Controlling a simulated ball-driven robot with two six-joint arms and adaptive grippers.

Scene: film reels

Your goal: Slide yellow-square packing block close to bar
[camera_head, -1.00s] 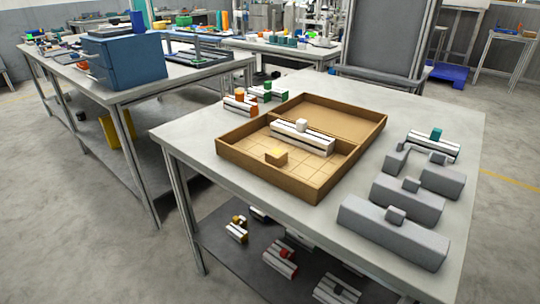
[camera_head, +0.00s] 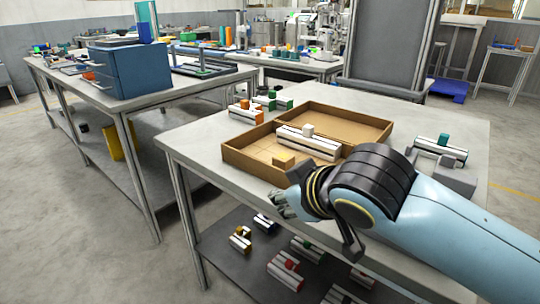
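A wooden tray (camera_head: 237,163) with a divider lies on the table. In its near compartment is a yellow-topped block (camera_head: 283,161), which I take as the packing block. Behind it and slightly right, apart from it, lies a long white bar with dark stripes (camera_head: 307,145) and a white knob on top. My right arm comes in from the right, and my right gripper (camera_head: 284,204) is just in front of the tray's near wall, nearer to me than the yellow block. Its finger opening is too small and angled to judge. My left gripper is not in view.
White striped pieces with orange (camera_head: 245,111) and green knobs stand beyond the tray's left corner. A piece with a teal knob (camera_head: 440,149) lies at the right. The table's near left top is clear.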

